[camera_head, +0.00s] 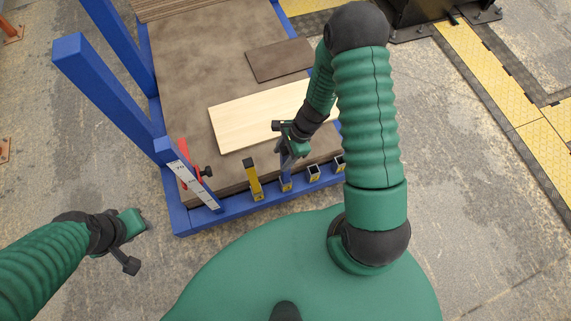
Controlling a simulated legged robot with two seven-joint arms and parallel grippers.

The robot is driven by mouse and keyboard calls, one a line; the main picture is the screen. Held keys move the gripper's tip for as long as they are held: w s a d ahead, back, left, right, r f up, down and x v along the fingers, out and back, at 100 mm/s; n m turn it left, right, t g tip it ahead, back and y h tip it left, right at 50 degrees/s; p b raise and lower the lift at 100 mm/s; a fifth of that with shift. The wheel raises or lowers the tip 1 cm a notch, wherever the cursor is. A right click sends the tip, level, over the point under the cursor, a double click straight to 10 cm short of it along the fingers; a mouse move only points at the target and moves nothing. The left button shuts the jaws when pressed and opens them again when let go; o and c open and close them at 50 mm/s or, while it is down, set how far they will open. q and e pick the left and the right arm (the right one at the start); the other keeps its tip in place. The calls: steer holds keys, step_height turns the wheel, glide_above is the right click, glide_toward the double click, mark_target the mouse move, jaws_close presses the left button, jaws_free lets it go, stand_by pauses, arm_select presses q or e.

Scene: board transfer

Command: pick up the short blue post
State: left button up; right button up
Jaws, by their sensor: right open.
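The short blue post (286,174) stands upright in a socket on the blue frame's front rail, just below my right gripper. My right gripper (287,138) is open at the post's upper end, which it partly hides. I cannot tell whether the post is between its fingers. My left gripper (134,244) is open and empty over the floor at the lower left, well apart from the frame.
A yellow-and-black post (254,182) stands left of the blue post, and empty sockets (313,174) are to the right. A pale board (245,117) and a brown board (278,60) lie on the brown deck (195,55).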

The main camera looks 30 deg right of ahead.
steer(key=shift+w+a+f, duration=0.1)
steer(key=shift+a+f, duration=0.15)
steer(key=shift+f, duration=0.15)
steer(key=shift+d, duration=0.15)
steer(key=c, duration=0.5)
jaws_close()
stand_by(0.5)
